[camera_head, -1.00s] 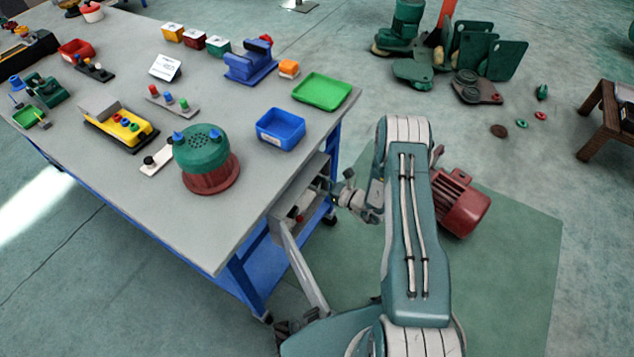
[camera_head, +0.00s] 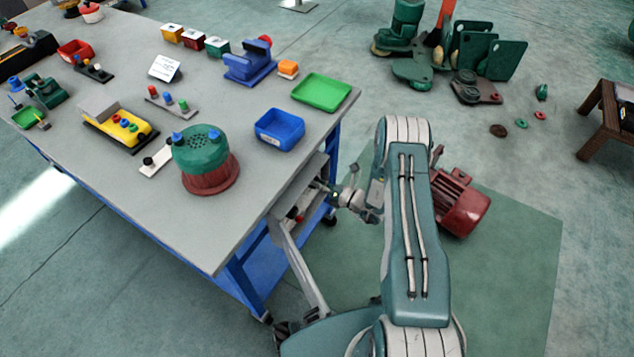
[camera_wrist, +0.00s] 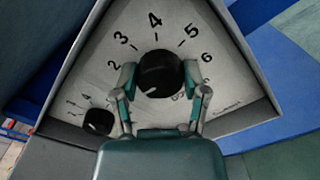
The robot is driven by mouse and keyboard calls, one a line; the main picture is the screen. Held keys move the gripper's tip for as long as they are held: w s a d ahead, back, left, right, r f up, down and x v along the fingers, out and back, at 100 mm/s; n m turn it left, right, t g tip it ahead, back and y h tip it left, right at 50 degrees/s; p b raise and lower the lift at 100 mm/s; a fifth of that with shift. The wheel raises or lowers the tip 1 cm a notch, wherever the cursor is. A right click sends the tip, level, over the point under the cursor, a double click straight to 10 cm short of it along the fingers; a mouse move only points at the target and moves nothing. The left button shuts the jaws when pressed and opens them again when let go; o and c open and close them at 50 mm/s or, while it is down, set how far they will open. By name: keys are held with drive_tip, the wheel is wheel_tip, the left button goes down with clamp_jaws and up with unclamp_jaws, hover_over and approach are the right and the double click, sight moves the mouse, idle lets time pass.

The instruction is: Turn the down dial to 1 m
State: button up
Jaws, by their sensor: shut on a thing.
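A large black dial (camera_wrist: 158,72) with a short white pointer mark sits on a pale panel (camera_wrist: 90,72) in the wrist view. Numbers 2 to 6 run around its upper side. The mark points down and slightly left; any number there is hidden. My gripper (camera_wrist: 162,82) is shut on the large dial, one finger on each side. I cannot read which dial is the down dial. In the head view my gripper is by the table's right side, partly hidden.
The grey worktable (camera_head: 225,240) carries a green and red round housing (camera_head: 205,165), a blue bin (camera_head: 279,129) and a green tray (camera_head: 321,92). A red motor (camera_head: 462,208) lies on the floor mat beyond my arm. Dark side walls frame the panel in the wrist view.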

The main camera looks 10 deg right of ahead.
drive_tip(key=shift+s+a, duration=0.1)
drive_tip(key=shift+a, duration=0.1)
drive_tip(key=o, duration=1.1)
drive_tip(key=shift+a, duration=0.1)
drive_tip(key=shift+o, duration=0.2)
drive_tip(key=v, duration=1.2)
